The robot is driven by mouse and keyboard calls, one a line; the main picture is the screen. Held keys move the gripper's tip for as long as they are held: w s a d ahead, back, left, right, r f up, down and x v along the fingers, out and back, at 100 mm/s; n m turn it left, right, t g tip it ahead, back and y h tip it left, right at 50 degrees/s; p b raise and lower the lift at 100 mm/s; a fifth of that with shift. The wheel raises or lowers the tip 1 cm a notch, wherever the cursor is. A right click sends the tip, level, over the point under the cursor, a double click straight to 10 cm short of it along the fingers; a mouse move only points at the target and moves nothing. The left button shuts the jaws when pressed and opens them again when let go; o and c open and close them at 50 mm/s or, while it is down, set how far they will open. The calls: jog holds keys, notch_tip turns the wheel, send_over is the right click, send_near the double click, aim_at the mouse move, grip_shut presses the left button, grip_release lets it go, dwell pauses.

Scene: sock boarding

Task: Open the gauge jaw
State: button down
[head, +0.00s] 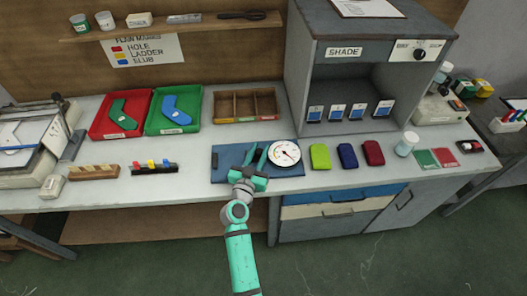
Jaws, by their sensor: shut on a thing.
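The gauge (285,153) has a round white dial and lies on a dark blue mat (226,158) at the middle of the bench. My gripper (257,160) is at the left side of the dial, over the mat. Its green fingers point away from me and are shut on a part of the gauge beside the dial. The fingers hide most of that part, so I cannot tell how far the gauge jaw is open.
A lime block (320,157), a blue block (347,156) and a dark red block (373,153) lie to the right. A divided wooden tray (245,121) stands behind the mat. A red tray (104,134) and green tray (156,127) hold socks. A grey shade cabinet (296,75) stands behind right.

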jog(key=shift+d, duration=0.1)
jog(key=c, duration=1.5)
grip_release()
jog(key=shift+s, duration=0.1)
jog(key=v, duration=1)
jog(key=shift+s, duration=0.35)
jog(key=shift+w, duration=0.1)
